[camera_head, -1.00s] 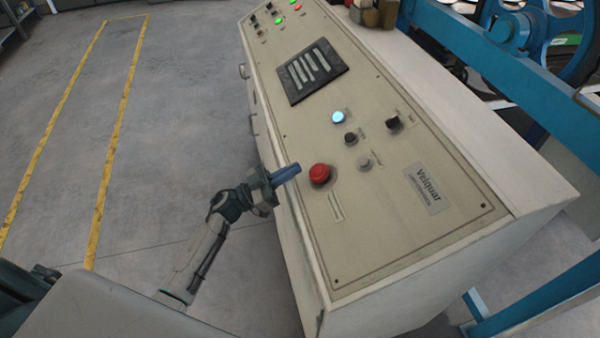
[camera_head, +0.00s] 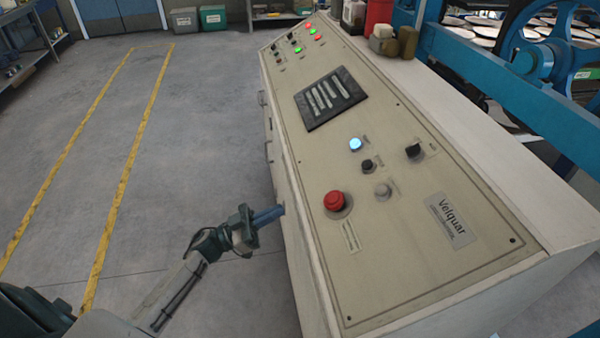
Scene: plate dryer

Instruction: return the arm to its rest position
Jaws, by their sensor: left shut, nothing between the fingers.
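My left gripper (camera_head: 269,216) comes in from the lower left with its blue fingers shut and empty. Its tip is beside the left edge of the beige control console (camera_head: 400,255), to the left of the red mushroom button (camera_head: 335,201). In this view the fingertips lie short of the button, and a bare strip of panel shows between them. My right gripper is not in view.
The console carries a lit blue button (camera_head: 355,145), a black knob (camera_head: 413,150) and a dark vent plate (camera_head: 331,98). Containers (camera_head: 392,42) stand at its far end. Blue machinery (camera_head: 510,85) is at the right. Open grey floor (camera_head: 190,130) lies to the left.

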